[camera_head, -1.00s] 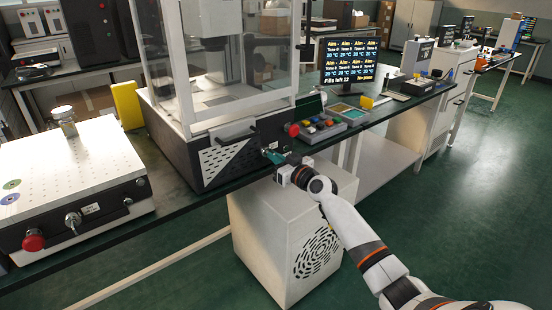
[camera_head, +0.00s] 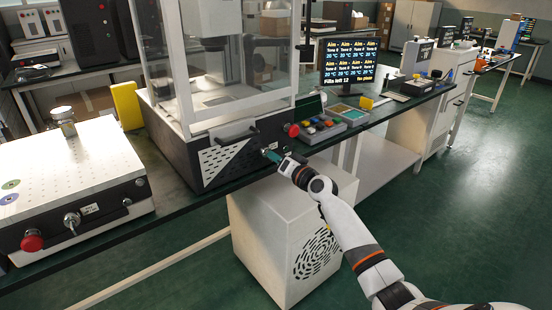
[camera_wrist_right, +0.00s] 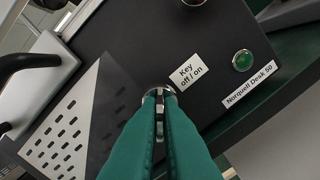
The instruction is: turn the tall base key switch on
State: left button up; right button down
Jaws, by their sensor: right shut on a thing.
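The tall base (camera_head: 215,165) is the black-fronted base under the clear enclosure, mid-left on the bench in the head view. In the right wrist view its black front panel (camera_wrist_right: 150,35) fills the middle. The key switch (camera_wrist_right: 159,118) is a small silver key in a round metal ring, beside a white label (camera_wrist_right: 188,71) reading "Key off / on". My right gripper (camera_wrist_right: 160,97) has green fingers shut on the key, which shows as a thin strip between them. In the head view the right gripper (camera_head: 271,155) meets the panel; the fingers mostly hide the key there. My left gripper is not in view.
A green round button (camera_wrist_right: 242,60) and a "Norquell Desk 50" label sit beside the key. A black handle (camera_wrist_right: 25,62) juts out at the left. A red knob (camera_head: 291,129) stands near the gripper. Another unit (camera_head: 70,180) with its own key stands at left.

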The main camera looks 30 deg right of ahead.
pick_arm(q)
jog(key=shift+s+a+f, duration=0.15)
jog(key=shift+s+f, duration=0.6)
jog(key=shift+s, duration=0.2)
pick_arm(e)
jog(key=m, duration=0.3)
jog(key=shift+f, duration=0.1)
pick_arm(q)
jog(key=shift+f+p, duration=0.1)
jog(key=shift+p, duration=0.2)
pick_arm(e)
jog(key=shift+m, duration=0.4)
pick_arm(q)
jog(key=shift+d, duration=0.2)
pick_arm(e)
jog(key=c, duration=1.6)
grip_release()
jog(key=shift+s, duration=0.15)
